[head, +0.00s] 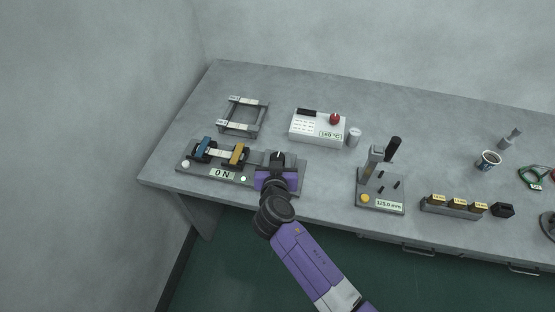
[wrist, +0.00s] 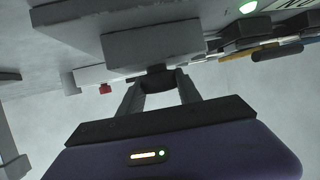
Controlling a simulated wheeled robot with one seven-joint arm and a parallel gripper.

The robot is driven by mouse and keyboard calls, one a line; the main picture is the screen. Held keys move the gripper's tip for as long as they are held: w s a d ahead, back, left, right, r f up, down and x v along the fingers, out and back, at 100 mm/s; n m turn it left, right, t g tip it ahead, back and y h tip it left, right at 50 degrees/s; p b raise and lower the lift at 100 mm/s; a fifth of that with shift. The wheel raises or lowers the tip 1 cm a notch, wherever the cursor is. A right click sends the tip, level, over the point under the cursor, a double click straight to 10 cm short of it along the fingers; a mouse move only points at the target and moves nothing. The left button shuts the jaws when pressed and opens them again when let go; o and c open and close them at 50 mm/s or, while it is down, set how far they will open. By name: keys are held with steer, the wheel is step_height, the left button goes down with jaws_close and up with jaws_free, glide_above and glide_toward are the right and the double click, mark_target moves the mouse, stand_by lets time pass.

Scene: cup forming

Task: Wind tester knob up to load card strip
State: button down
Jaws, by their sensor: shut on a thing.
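The tester (head: 205,170) is a long grey base near the front left of the bench. Blue (head: 203,147) and orange (head: 237,154) clamps stand on it with a pale card strip (head: 221,152) between them. Its display (head: 222,174) reads 0 N. My gripper (head: 278,167) is at the tester's right end, shut on the dark knob, which it mostly hides in the head view. In the wrist view, my fingers (wrist: 159,90) close around the knob (wrist: 157,72) below a grey block (wrist: 153,45).
A white box reading 180 °C (head: 318,127) and a grey rack (head: 243,116) stand behind the tester. A lever gauge reading 125.0 mm (head: 380,194) stands to the right, with a labelled block row (head: 451,207) beyond. Bench space between the tester and gauge is clear.

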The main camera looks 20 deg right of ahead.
steer(key=b, duration=0.2)
steer(key=m+h+b, duration=0.1)
steer(key=b, duration=0.1)
steer(key=shift+w+a+f+g+h, duration=0.1)
steer(key=shift+f+g+h, duration=0.2)
steer(key=shift+f, duration=0.1)
steer(key=m+g+h+b, duration=0.2)
steer(key=m+b, duration=0.1)
steer(key=b, duration=0.3)
steer(key=shift+h, duration=0.3)
steer(key=m+g+h+b, duration=0.1)
steer(key=m+g+b, duration=0.1)
steer(key=m+b, duration=0.1)
steer(key=shift+r+g+h+b, duration=0.1)
steer(key=shift+g+h+b, duration=0.25)
steer(key=shift+b, duration=0.5)
steer(key=shift+r+m+g+h+b, duration=0.2)
steer(key=shift+m+g+h+b, duration=0.45)
steer(key=shift+b, duration=0.45)
steer(key=shift+r+g, duration=0.1)
steer(key=shift+g, duration=0.2)
steer(key=c, duration=0.8)
jaws_free()
